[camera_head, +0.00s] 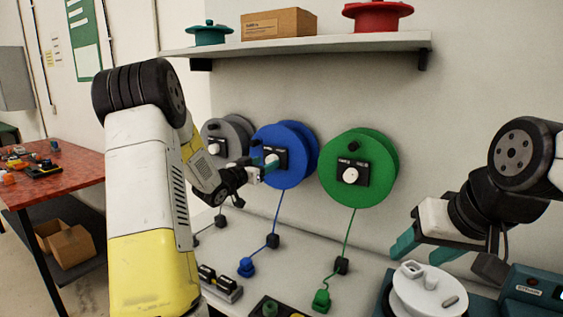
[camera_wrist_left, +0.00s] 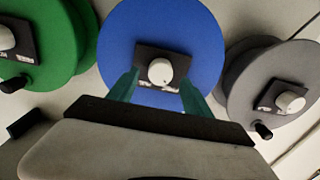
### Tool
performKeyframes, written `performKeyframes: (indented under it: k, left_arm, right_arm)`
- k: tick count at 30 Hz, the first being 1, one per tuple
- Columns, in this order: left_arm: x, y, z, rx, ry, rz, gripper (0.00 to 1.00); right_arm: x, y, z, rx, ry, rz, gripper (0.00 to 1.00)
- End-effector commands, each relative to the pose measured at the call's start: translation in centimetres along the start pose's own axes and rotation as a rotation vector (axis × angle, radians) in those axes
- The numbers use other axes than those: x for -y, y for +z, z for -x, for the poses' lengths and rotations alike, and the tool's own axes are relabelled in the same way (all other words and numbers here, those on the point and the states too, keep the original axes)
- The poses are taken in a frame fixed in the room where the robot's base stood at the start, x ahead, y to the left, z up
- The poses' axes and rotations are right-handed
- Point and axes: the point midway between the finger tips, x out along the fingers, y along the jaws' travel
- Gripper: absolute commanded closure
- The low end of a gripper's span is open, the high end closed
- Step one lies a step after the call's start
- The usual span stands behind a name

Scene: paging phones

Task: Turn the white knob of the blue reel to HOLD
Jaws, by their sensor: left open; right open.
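The blue reel (camera_head: 293,175) is mounted on the wall between the grey and green reels. In the left wrist view the blue reel (camera_wrist_left: 205,40) fills the middle, with its white knob (camera_wrist_left: 160,71) on a black plate (camera_wrist_left: 180,55). The plate's lettering is too small to read, so the knob's setting cannot be told. My left gripper (camera_wrist_left: 155,90) is open, its teal fingers on either side of the knob and plate; contact cannot be told. In the head view my left gripper (camera_head: 267,163) hides part of the plate. My right gripper (camera_head: 420,250) is open at the right, away from the reels.
The green reel (camera_head: 340,194) and grey reel (camera_head: 226,127) flank the blue one, each with its own white knob. A shelf (camera_head: 300,47) above holds a cardboard box and two small reels. Cords hang to plugs on the bench. A white round device (camera_head: 425,293) stands below my right gripper.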

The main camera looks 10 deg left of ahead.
Motion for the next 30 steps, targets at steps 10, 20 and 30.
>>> performKeyframes:
  k: [10, 20, 30]
  left_arm:
    - [0.0, 0.0, -3.0, 0.000, -0.001, 0.000, 0.42]
    - [0.0, 0.0, -3.0, 0.000, -0.001, 0.000, 0.65]
    - [0.0, -0.1, -3.0, 0.000, -0.001, -0.005, 1.00]
  right_arm:
    - [0.0, 0.0, 0.0, 0.000, 0.000, 0.000, 0.45]
    - [0.0, 0.0, 0.0, 0.000, 0.000, 0.000, 0.45]
    - [0.0, 0.0, 0.0, 0.000, 0.000, 0.000, 0.45]
